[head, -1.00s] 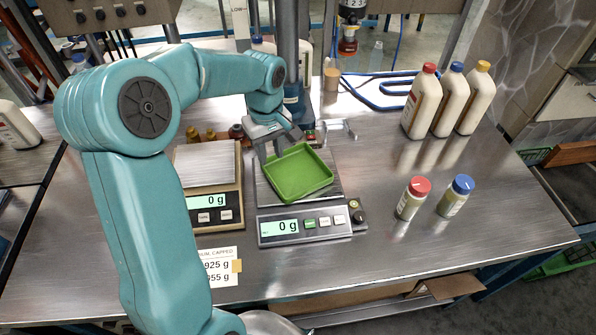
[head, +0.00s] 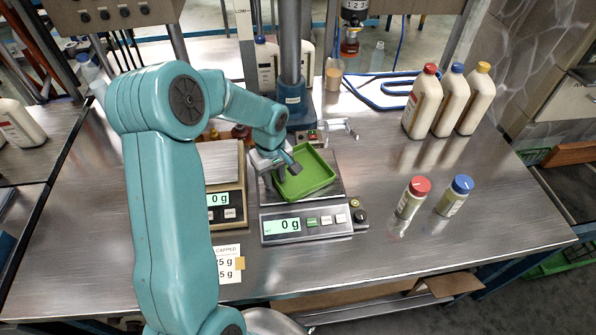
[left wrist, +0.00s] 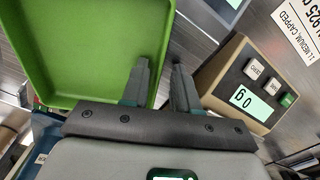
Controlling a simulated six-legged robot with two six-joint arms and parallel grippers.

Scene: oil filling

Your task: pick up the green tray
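The green tray (head: 312,182) rests on the plate of the right-hand scale (head: 307,228), which reads 0 g. My left gripper (head: 281,175) is at the tray's left wall, pointing down. In the left wrist view, my left gripper's two fingers (left wrist: 159,80) are apart. One finger lies over the inside of the green tray (left wrist: 95,45), the other outside it, so the near wall runs between them. I see a gap, and contact with the wall cannot be made out. My right gripper is not in view.
A second scale (head: 227,213) stands close to the left of the tray's scale. A grey column (head: 290,60) rises behind. Two capped jars (head: 412,198) and three white bottles (head: 422,104) stand to the right. The front right of the table is clear.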

